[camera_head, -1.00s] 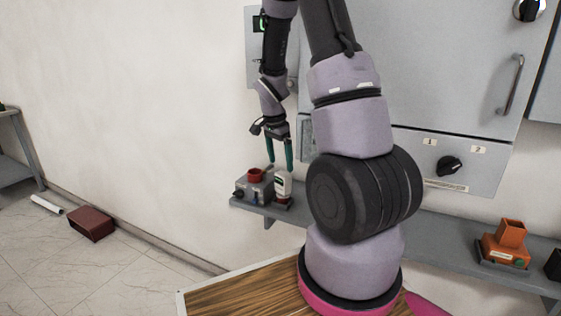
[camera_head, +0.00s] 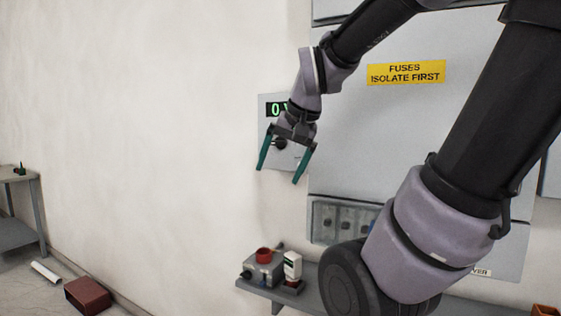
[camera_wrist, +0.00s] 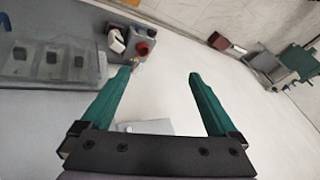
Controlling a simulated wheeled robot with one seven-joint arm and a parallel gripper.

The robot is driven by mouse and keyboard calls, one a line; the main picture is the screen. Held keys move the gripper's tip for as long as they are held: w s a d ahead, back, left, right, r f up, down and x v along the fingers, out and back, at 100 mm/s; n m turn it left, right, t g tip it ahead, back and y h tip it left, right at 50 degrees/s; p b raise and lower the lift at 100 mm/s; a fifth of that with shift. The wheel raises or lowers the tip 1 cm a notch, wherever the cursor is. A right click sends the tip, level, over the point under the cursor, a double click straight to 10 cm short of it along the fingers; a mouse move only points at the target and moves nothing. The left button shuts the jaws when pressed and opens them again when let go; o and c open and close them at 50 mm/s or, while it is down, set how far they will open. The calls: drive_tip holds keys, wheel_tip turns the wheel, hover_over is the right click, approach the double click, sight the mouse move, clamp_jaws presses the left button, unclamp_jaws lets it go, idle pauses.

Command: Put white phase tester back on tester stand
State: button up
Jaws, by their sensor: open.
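The white phase tester (camera_head: 292,266) stands upright on a small dark base at the left end of the grey wall shelf. A grey box with a red round socket (camera_head: 264,266) stands right beside it, to its left. The tester also shows in the wrist view (camera_wrist: 116,41), with the grey box (camera_wrist: 142,46) next to it. My gripper (camera_head: 280,174) is open and empty, its green fingers apart, well above the shelf in front of the wall display. In the wrist view my gripper (camera_wrist: 160,75) has nothing between its fingers.
The grey cabinet with a yellow fuse label (camera_head: 406,73) fills the right side. A display box (camera_head: 275,130) hangs on the wall behind my gripper. A clear-covered panel (camera_head: 340,222) is above the shelf (camera_head: 312,298). A dark red box (camera_head: 87,296) lies on the floor at left.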

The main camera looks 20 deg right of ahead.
drive_tip(key=shift+n+t+y, duration=0.3)
drive_tip(key=shift+n+t, duration=0.3)
drive_tip(key=shift+n, duration=0.3)
drive_tip(key=s, duration=0.1)
drive_tip(key=s+a+r, duration=0.1)
drive_tip(key=s+r, duration=0.1)
drive_tip(key=s, duration=0.1)
drive_tip(key=shift+a, duration=0.35)
